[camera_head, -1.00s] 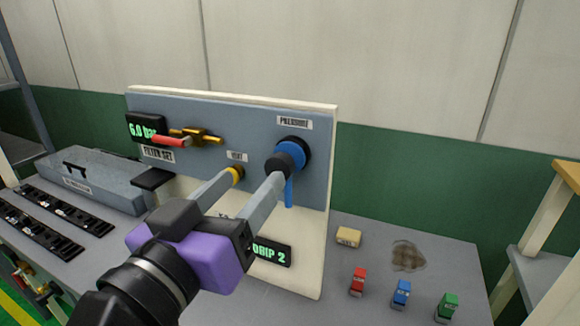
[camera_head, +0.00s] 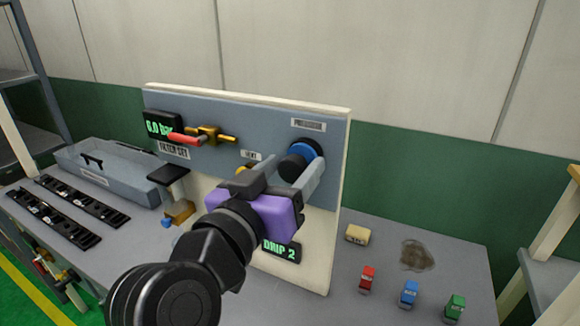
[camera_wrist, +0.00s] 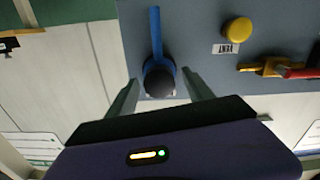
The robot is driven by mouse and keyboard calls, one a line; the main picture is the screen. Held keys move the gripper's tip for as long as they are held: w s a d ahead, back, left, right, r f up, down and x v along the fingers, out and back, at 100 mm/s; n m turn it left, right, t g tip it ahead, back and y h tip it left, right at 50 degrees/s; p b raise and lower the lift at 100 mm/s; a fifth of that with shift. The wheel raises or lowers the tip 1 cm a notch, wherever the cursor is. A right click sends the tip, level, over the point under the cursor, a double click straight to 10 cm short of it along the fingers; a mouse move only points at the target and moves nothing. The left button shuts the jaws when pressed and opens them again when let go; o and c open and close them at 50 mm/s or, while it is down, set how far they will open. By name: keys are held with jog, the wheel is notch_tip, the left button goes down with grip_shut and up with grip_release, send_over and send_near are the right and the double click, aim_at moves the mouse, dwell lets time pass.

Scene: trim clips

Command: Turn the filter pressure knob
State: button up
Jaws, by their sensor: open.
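The pressure knob (camera_head: 301,158) is blue with a dark round cap, on the upper right of the grey-blue panel under a "PRESSURE" label (camera_head: 309,125). In the wrist view, the picture is upside down and the knob (camera_wrist: 159,80) has a blue lever (camera_wrist: 155,35) extending from it toward the picture's top. My gripper (camera_head: 291,174) is open in front of the knob. In the wrist view its fingers (camera_wrist: 160,82) lie on either side of the dark cap. I cannot tell whether they touch it. The lever is hidden in the head view.
Left of the knob are a yellow vent button (camera_wrist: 237,30), a red-handled brass valve (camera_head: 207,137) and a "6.0 bar" display (camera_head: 162,127). A "DRIP 2" display (camera_head: 281,250) sits below. Red, blue and green clips (camera_head: 409,293) stand on the bench at right.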

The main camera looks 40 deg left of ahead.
jog(key=shift+c, duration=0.4)
grip_shut()
jog(key=n+p, duration=0.2)
jog(key=shift+r+n, duration=0.15)
jog(key=shift+n, duration=0.25)
jog(key=shift+a+n+p, duration=0.1)
jog(key=shift+n+p, duration=0.95)
jog(key=shift+n, duration=0.45)
jog(key=shift+o, duration=0.4)
grip_release()
